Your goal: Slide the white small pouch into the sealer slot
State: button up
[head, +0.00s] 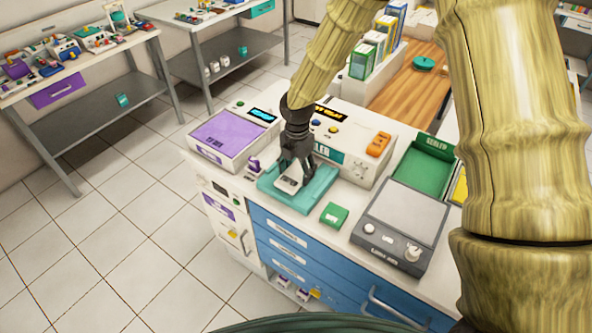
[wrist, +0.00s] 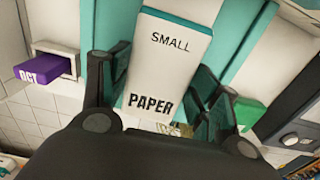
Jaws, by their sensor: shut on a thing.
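The white small pouch (wrist: 168,62), marked SMALL and PAPER, lies between the two fingers of my gripper (wrist: 152,85) in the wrist view. In the head view my gripper (head: 293,170) points down over a teal tray (head: 318,190). The pouch (head: 288,184) shows as a small pale patch at the fingers, over the tray. I cannot tell whether it touches the tray. Behind it stands a white machine (head: 349,150) with a yellow-lit display and an orange part. The sealer slot is not clearly visible, and my gripper and arm hide part of the machine's front.
A purple-topped machine (head: 232,132) stands left of the tray. A green block (head: 334,215) and a grey scale-like device (head: 402,215) are on the right. A green open bin (head: 425,168) stands behind that device. The blue-drawered counter's front edge is close.

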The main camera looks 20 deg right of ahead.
jog(key=shift+w+d, duration=0.4)
jog(key=shift+w, duration=0.1)
jog(key=shift+w+d+p, duration=0.3)
jog(key=shift+d+p, duration=0.15)
jog(key=shift+d, duration=0.1)
jog(key=shift+w+d+f, duration=0.1)
jog(key=shift+w+d, duration=0.3)
jog(key=shift+d, duration=0.05)
jog(key=shift+f+p, duration=0.1)
jog(key=shift+p, duration=0.35)
jog(key=o, duration=1.1)
